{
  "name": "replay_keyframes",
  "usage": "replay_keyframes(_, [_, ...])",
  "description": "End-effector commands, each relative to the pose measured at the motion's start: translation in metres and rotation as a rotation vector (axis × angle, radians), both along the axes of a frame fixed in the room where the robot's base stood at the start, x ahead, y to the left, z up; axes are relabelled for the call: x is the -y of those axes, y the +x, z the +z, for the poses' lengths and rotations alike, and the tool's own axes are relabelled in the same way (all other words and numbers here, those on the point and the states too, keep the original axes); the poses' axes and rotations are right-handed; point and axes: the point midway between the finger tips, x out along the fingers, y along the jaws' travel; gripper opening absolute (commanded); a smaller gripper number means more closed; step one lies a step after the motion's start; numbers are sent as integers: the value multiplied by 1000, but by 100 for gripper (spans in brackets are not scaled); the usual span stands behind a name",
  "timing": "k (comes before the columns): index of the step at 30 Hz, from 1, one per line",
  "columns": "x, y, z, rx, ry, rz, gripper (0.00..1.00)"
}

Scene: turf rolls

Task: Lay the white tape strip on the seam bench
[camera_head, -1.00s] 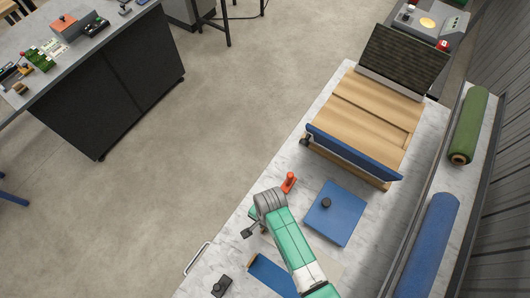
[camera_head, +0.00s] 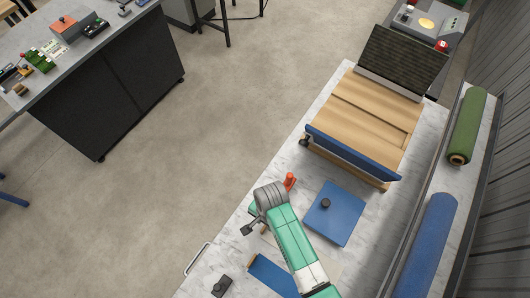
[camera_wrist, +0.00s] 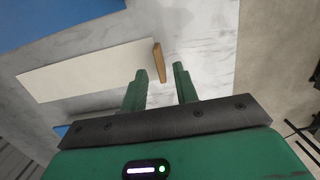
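The white tape strip (camera_wrist: 85,70) lies flat on the pale marble top, with a small wooden tab (camera_wrist: 159,62) at its right end in the wrist view. In the head view a pale part of the strip (camera_head: 330,268) shows beside my arm, and the rest is mostly hidden. My gripper (camera_wrist: 160,70) is open, with its two green fingers apart. The tab appears in the gap between the fingertips; how far below them it lies I cannot tell. The wooden bench (camera_head: 365,115), seemingly the seam bench, stands farther up the marble table with a blue strip along its near edge.
A blue plate with a black knob (camera_head: 334,213) lies right of my arm. An orange-red upright piece (camera_head: 289,181) stands close to my wrist. A blue piece (camera_head: 270,275) lies below the arm. Green (camera_head: 468,125) and blue (camera_head: 428,245) rolls lie along the right rail.

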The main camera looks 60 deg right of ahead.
Motion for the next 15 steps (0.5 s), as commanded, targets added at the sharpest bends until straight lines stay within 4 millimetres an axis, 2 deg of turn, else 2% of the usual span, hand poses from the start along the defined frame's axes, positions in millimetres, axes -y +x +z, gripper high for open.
replay_keyframes(1, [2,1,15,3,-2,1,30])
replay_keyframes(6, [7,0,54,2,-2,0,30])
replay_keyframes(10, [9,0,72,1,-1,1,30])
replay_keyframes(15, [10,0,80,0,0,0,30])
